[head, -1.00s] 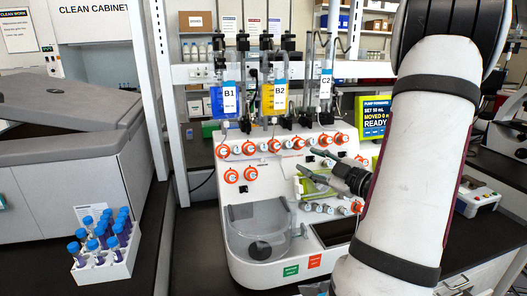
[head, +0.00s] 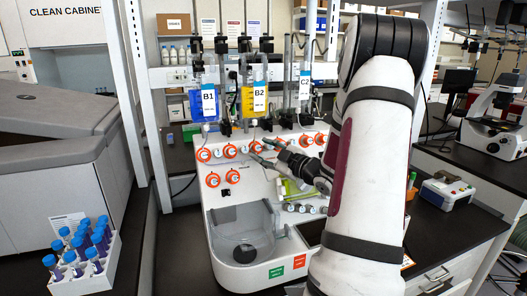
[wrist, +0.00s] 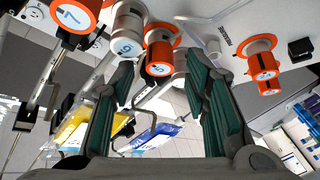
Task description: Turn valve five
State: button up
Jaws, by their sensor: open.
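The cell processor (head: 255,200) stands on the dark bench with a row of orange-ringed valves across its sloped top. My gripper (head: 260,151) is at this row in the head view, fingers pointing left. In the wrist view my gripper (wrist: 161,68) is open and empty. An orange-ringed valve (wrist: 160,50) lies between and just beyond its fingertips; its tilted number looks like a 5 but is hard to read. Whether the fingers touch it cannot be told. To its left are a pale valve (wrist: 128,30) and the orange valve marked 7 (wrist: 72,18).
Another orange valve (wrist: 263,68) sits to the right in the wrist view. Bags B1 (head: 207,100) and B2 (head: 258,98) hang above the valves. A rack of blue-capped tubes (head: 85,275) stands on the bench at left.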

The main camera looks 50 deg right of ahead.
jog(key=shift+w, duration=0.3)
grip_shut()
dwell(1.3)
grip_release()
jog(key=s+a, duration=0.1)
jog(key=s, duration=1.1)
jog(key=shift+a, duration=0.25)
